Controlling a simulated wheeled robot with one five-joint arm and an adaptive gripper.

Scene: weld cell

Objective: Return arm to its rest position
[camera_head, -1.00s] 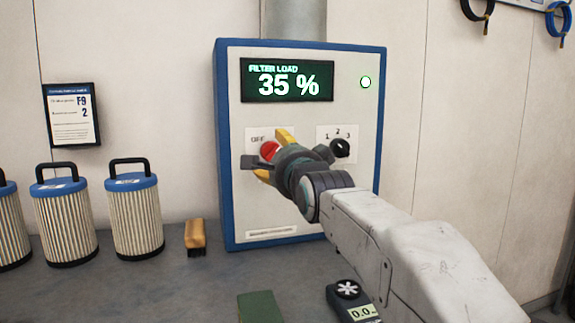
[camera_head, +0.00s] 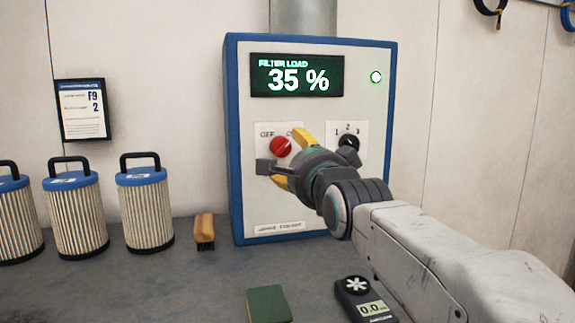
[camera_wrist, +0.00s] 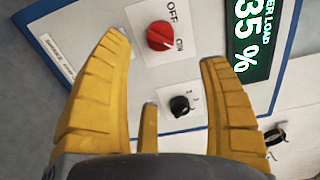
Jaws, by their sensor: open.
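My gripper (camera_head: 290,160) is in front of the control box (camera_head: 380,130), with its yellow fingers apart and nothing between them. In the wrist view my gripper (camera_wrist: 165,80) is open, its fingers spread below the red knob (camera_wrist: 160,36). The red knob (camera_head: 281,146) on the OFF/ON plate is clear of the fingers. The black selector knob (camera_head: 349,142), marked 1 to 3, is partly covered by my arm in the head view; it also shows in the wrist view (camera_wrist: 180,105). The display (camera_head: 297,76) reads FILTER LOAD 35 %, and a green lamp (camera_head: 376,77) is lit beside it.
Several blue-capped filter cartridges (camera_head: 146,212) stand at the left, with a wooden-backed brush (camera_head: 204,231) beside them. A green block (camera_head: 268,304) and a handheld meter (camera_head: 365,301) lie near the front of the bench, the meter close to my arm. A notice (camera_head: 83,110) hangs on the wall.

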